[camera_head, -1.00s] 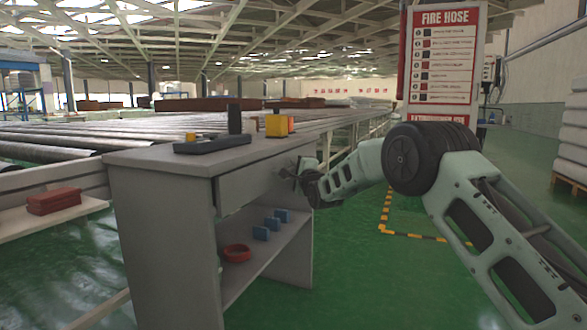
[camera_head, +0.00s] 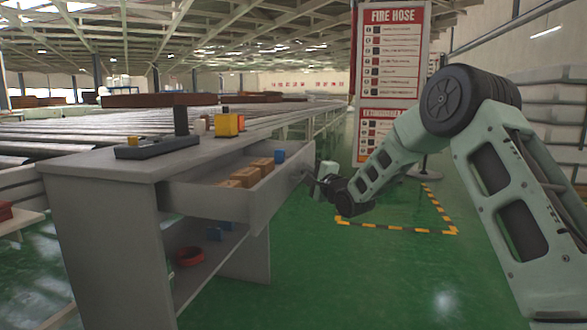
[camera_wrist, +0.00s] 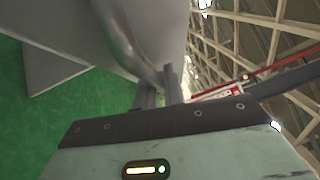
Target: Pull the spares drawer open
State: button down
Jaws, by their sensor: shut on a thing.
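The spares drawer (camera_head: 222,204) stands well out from the grey cabinet (camera_head: 105,250). Inside it lie several brown blocks (camera_head: 246,175) and a blue piece (camera_head: 280,157). My gripper (camera_head: 305,177) is at the drawer's front, shut on its handle. In the wrist view the two fingers (camera_wrist: 158,88) close on the curved metal handle (camera_wrist: 125,42), with the drawer front behind it. The exact contact of the fingertips is small and partly hidden.
On the cabinet top are a dark tray (camera_head: 155,148) and a yellow box (camera_head: 228,125). A red ring (camera_head: 189,257) lies on the lower shelf. A fire hose sign (camera_head: 390,80) stands behind my arm. Green floor in front of the drawer is clear.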

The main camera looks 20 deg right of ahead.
jog(key=shift+s+d, duration=0.35)
jog(key=shift+d, duration=0.15)
jog(key=c, duration=1.5)
grip_release()
jog(key=s+d+f+p, duration=0.2)
jog(key=s+p, duration=0.3)
jog(key=s, duration=1.2)
jog(key=shift+d+f, duration=0.2)
jog(key=shift+d, duration=0.1)
